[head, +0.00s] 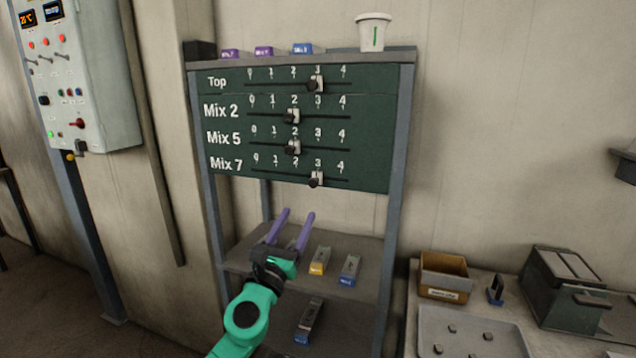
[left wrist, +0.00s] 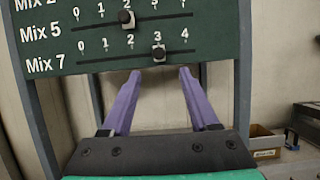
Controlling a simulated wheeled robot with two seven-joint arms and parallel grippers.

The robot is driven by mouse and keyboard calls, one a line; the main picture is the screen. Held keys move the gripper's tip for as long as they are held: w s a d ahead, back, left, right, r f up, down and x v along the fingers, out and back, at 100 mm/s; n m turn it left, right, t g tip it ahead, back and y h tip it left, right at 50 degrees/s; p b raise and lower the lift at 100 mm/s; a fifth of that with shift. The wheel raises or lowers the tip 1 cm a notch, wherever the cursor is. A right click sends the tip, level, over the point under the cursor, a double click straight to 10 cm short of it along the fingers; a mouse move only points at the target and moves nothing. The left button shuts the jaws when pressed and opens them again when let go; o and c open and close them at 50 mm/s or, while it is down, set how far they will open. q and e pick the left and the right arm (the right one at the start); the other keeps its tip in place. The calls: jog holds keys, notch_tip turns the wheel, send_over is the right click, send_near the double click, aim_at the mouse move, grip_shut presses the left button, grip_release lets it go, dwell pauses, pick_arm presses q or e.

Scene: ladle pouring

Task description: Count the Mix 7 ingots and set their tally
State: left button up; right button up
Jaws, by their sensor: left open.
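The green tally board (head: 376,135) has rows Top, Mix 2, Mix 5 and Mix 7. The Mix 7 slider (head: 316,179) stands at 3; it also shows at 3 in the left wrist view (left wrist: 159,54). The Top slider is at 3, the Mix 2 and Mix 5 sliders at 2. On the middle shelf lie a yellow-ended ingot (head: 320,261) and a blue-ended ingot (head: 349,270). Another blue-ended ingot (head: 308,322) lies on the lower shelf. My left gripper (head: 297,213) is open and empty, its purple fingers below the board, apart from the slider.
On the rack top are two purple-ended ingots (head: 264,51), a blue-ended one (head: 303,49), a dark block (head: 199,50) and a white cup (head: 374,32). At right, a bench holds a cardboard box (head: 444,275), a tray (head: 463,317) and a dark green case (head: 566,290).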

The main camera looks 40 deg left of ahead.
aim_at(313, 185)
pick_arm(q)
jog(key=p+x, duration=0.2)
jog(key=x, duration=1)
jog(key=shift+f, duration=0.15)
jog(key=shift+w+a, duration=0.25)
pick_arm(e)
jog(key=r, duration=0.2)
jog(key=shift+a+r, duration=0.3)
pick_arm(q)
jog(key=shift+c, duration=0.3)
grip_shut()
pick_arm(e)
jog(key=shift+d, duration=0.1)
